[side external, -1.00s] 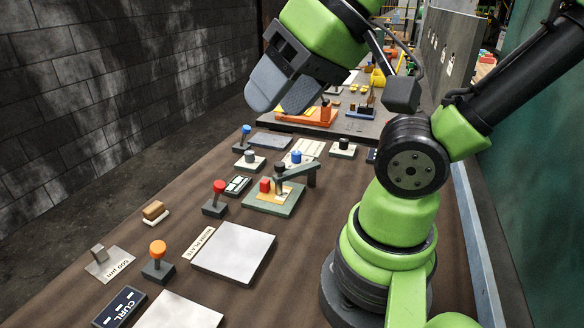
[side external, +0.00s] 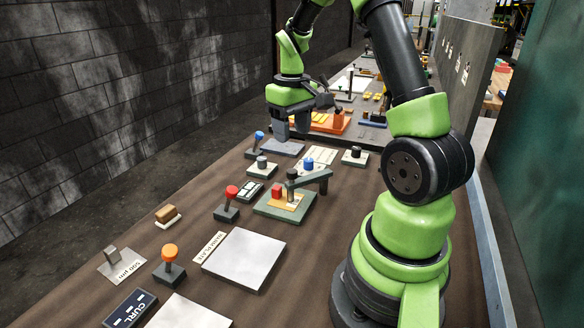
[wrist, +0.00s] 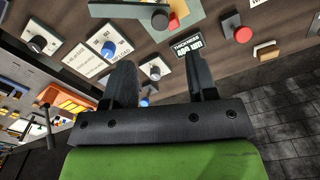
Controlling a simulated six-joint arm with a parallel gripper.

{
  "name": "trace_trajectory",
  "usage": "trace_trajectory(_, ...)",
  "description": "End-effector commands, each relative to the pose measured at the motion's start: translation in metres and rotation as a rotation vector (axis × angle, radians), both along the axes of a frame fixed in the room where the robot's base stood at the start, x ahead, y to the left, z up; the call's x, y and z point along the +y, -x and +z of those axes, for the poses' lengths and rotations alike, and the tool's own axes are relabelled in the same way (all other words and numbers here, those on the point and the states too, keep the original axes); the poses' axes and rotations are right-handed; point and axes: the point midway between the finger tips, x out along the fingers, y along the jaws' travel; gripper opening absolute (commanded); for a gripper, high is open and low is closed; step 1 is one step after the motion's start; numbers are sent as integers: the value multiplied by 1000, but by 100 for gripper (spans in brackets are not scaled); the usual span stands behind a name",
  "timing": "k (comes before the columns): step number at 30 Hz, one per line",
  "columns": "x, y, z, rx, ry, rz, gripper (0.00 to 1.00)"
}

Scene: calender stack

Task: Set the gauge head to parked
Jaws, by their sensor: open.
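A green base plate (side external: 269,207) with a dark swing arm (side external: 312,178) and a red block (side external: 277,190) stands mid-table; it looks like the gauge, with the arm as its head. I cannot read a parked mark on it. My gripper (side external: 291,132) is open and empty, above the table beyond the gauge, fingers pointing down. In the wrist view its fingers (wrist: 161,66) are apart.
A blue-topped lever (side external: 259,137), a red lever (side external: 231,191) and an orange lever (side external: 169,252) stand along the left. Knobs on pale plates, one blue (side external: 308,162) and one black (side external: 354,152), stand behind the gauge. An orange fixture (side external: 325,122) is farther back.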

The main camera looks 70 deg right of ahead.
Motion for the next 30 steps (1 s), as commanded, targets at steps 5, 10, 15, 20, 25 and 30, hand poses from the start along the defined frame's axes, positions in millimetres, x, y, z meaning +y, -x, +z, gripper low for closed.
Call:
trace_trajectory(5, 0, 1, -23, 6, -5, 1, 52)
trace_trajectory(10, 1, 1, -56, 8, -5, 0, 52)
trace_trajectory(15, 1, 1, -83, 5, -3, 0, 52)
trace_trajectory(20, 1, 0, -95, 1, -2, 0, 52)
trace_trajectory(25, 1, 0, -98, 2, -1, -1, 52)
trace_trajectory(30, 1, 0, -98, 1, 0, -1, 45)
